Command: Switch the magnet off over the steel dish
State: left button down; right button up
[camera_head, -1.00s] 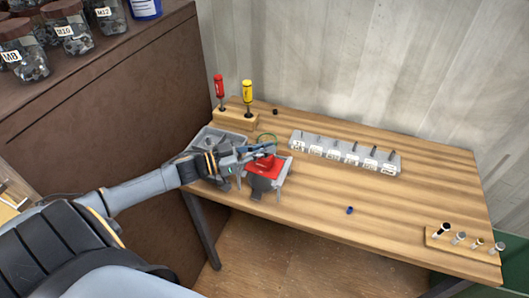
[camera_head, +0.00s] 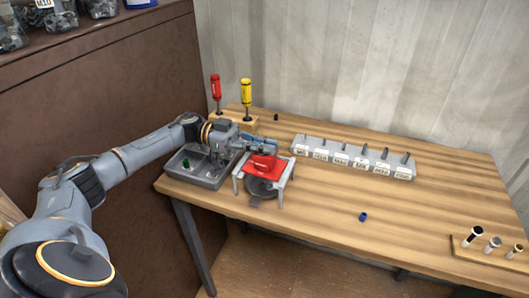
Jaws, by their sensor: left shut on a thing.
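The red magnet (camera_head: 263,163), a red block with small lettering, is at the left of the table. My left gripper (camera_head: 262,147) is shut on its upper part from the left and behind. The steel dish (camera_head: 261,187) is dark and round, and shows just below and in front of the red part, between the grey legs of a small stand (camera_head: 283,184). I cannot tell whether the magnet touches the stand, or whether anything clings under it. My right gripper is not in view.
A grey divided tray (camera_head: 206,180) with a small green item (camera_head: 185,163) lies to the left. Red (camera_head: 215,87) and yellow (camera_head: 246,92) screwdrivers stand behind. A labelled bit rack (camera_head: 350,165), a blue cap (camera_head: 363,217) and a wooden holder (camera_head: 488,257) lie right; the table between is clear.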

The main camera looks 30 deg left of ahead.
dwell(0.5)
pick_arm(q)
jog(key=c, duration=1.4)
grip_release()
jog(key=shift+d, duration=0.1)
jog(key=shift+c, duration=0.2)
jog(key=v, duration=0.7)
jog(key=shift+a, duration=0.3)
